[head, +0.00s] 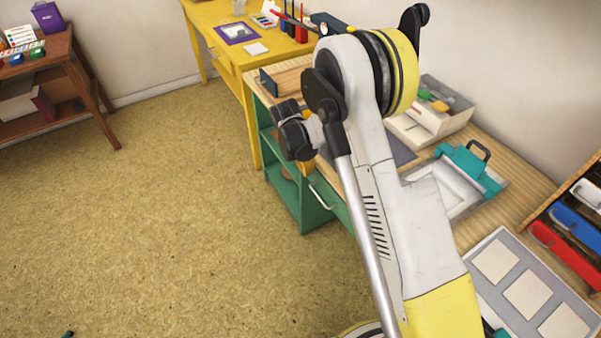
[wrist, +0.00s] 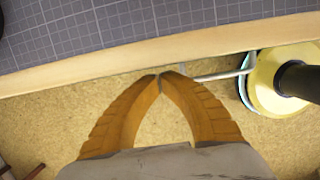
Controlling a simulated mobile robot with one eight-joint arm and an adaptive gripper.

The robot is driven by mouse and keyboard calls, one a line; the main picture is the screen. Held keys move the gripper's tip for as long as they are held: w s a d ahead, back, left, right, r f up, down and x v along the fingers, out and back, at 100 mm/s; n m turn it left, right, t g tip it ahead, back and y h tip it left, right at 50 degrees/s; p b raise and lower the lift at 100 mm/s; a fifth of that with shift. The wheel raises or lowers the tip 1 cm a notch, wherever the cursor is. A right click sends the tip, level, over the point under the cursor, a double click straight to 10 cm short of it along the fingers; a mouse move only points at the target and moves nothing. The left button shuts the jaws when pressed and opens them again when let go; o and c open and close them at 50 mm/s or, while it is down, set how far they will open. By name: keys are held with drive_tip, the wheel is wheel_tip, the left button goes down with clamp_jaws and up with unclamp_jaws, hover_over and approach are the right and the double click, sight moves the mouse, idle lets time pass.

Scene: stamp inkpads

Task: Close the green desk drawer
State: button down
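The green desk (head: 305,215) with a light wooden top stands right of centre in the head view, partly hidden by my arm. A green drawer front (head: 338,208) with a pale bar handle (head: 321,197) shows just left of my arm. No drawer inside shows, and how far it stands out cannot be told. In the wrist view my gripper (wrist: 159,76) has its two orange fingers shut, tips together and nothing between them. The tips are by the desk's front edge (wrist: 110,68), at the left end of a grey bar that looks like the handle (wrist: 210,76); contact cannot be told.
On the desktop are a grey cutting mat (wrist: 140,22), a box tray (head: 450,117) and a teal punch (head: 468,165). A yellow table (head: 225,62) stands behind, a brown shelf (head: 60,85) at left. The floor (head: 170,220) left of the desk is clear.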

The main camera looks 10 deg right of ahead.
drive_tip(key=shift+w+d, duration=0.2)
drive_tip(key=shift+d, duration=0.3)
drive_tip(key=shift+w+d, duration=0.15)
drive_tip(key=shift+d, duration=0.35)
drive_tip(key=shift+r, duration=0.1)
drive_tip(key=s+a+r+p, duration=0.2)
drive_tip(key=a+r+p, duration=0.2)
drive_tip(key=r, duration=0.5)
drive_tip(key=a, duration=0.2)
drive_tip(key=shift+a+r, duration=0.35)
